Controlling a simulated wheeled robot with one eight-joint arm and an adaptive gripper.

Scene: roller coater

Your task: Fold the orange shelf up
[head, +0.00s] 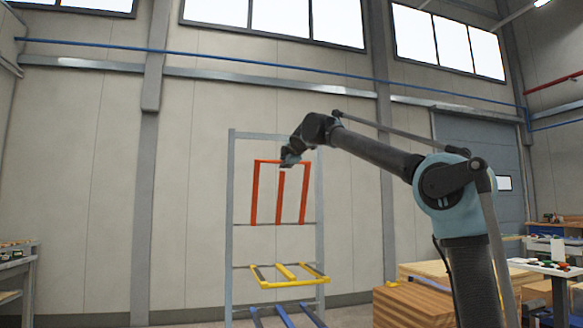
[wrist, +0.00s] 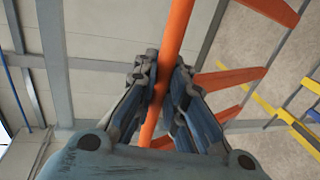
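The orange shelf (head: 304,195) is a frame of several bars on the upper part of a grey rack (head: 231,200). It stands steeply raised, close to upright, from a grey crossbar. I cannot tell whether it is flush with the rack. My gripper (head: 287,162) is at the shelf's top bar, near its middle. In the wrist view the orange bar (wrist: 178,28) runs between my gripper's two fingers (wrist: 167,75). They appear closed against it on both sides. Part of the bar is hidden behind my gripper.
A yellow shelf (head: 295,284) sticks out roughly level below the orange one, with a blue shelf (head: 288,318) lower still. A wooden box (head: 415,305) stands right of the rack, near my arm. Benches stand at the far left (head: 15,265) and right (head: 545,267).

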